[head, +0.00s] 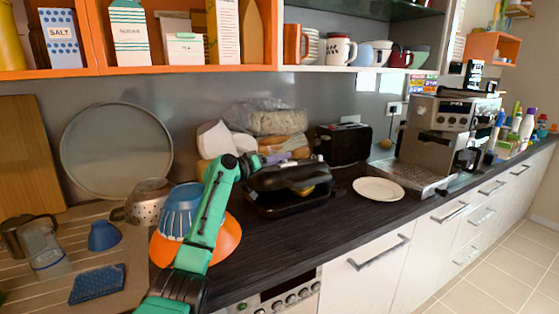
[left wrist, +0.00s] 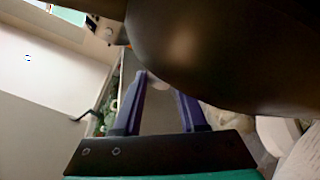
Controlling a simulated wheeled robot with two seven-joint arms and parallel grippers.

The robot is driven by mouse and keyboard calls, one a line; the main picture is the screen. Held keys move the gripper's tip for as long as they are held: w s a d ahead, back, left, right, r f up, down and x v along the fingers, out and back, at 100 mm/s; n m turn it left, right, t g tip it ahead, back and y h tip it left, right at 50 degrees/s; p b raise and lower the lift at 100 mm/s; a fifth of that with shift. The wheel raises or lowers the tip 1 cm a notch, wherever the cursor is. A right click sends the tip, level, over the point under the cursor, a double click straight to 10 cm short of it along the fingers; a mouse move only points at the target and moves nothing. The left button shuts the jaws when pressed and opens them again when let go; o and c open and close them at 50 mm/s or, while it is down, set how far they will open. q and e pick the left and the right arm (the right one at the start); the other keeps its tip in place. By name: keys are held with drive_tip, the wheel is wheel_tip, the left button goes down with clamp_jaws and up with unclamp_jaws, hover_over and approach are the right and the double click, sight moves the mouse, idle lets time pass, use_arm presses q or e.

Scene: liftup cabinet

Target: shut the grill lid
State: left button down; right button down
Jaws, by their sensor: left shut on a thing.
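The black grill (head: 285,207) stands on the dark counter with its lid (head: 290,176) tilted over the base, a gap at the front. Something yellowish shows in the gap. My left gripper (head: 250,163) is at the left end of the lid, shut on it. In the left wrist view, the large dark curved lid (left wrist: 215,50) fills the top, and the fingers of my left gripper (left wrist: 160,85) reach up to its edge. The exact contact at the fingertips is hard to see. My right gripper is in neither view.
A white plate (head: 378,189) lies right of the grill, before a coffee machine (head: 440,135). A black toaster (head: 343,146) and bread bags (head: 268,120) stand behind.

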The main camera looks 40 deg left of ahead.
use_arm(q)
drive_tip(key=shift+f, duration=0.15)
drive_tip(key=c, duration=0.5)
unclamp_jaws()
drive_tip(key=shift+a, duration=0.1)
drive_tip(key=shift+r, duration=0.45)
wheel_tip(320, 180, up, 10)
wheel_tip(320, 180, up, 9)
drive_tip(key=p, duration=0.2)
hover_over(279, 165)
drive_tip(key=shift+w+a+r, duration=0.1)
